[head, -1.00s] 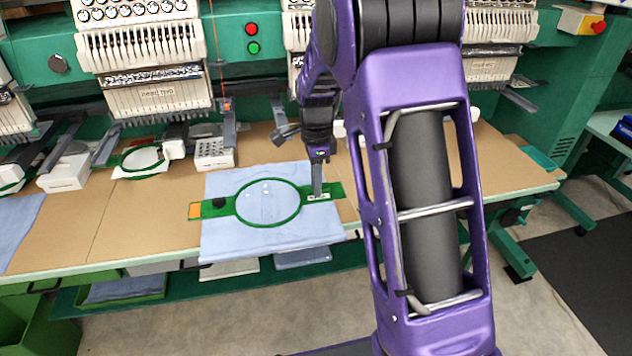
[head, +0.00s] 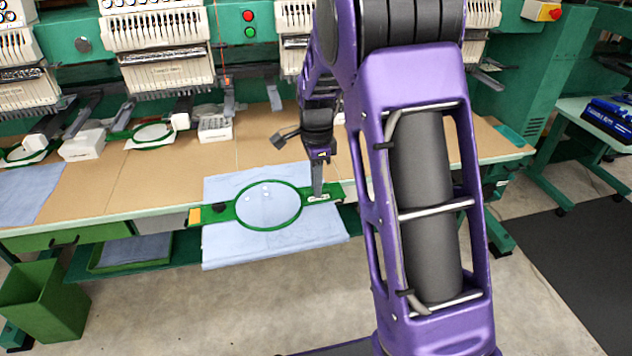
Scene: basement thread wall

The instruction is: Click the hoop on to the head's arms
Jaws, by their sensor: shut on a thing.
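The green hoop (head: 240,223) is an oval ring with a flat bracket at each side, and light blue cloth (head: 225,250) is stretched in it. My gripper (head: 318,196) is shut on the hoop's right bracket. The hoop is roughly level, and the cloth hangs past the table's front edge. The left bracket has an orange end and a dark knob. The embroidery head (head: 157,48) stands at the back, left of my arm. Dark arms (head: 182,110) reach forward below it.
The brown table (head: 130,185) has clear room left of the cloth. A white box (head: 214,128) and another green hoop with white cloth (head: 153,135) lie at the back. A green bin (head: 45,300) stands on the floor at the left.

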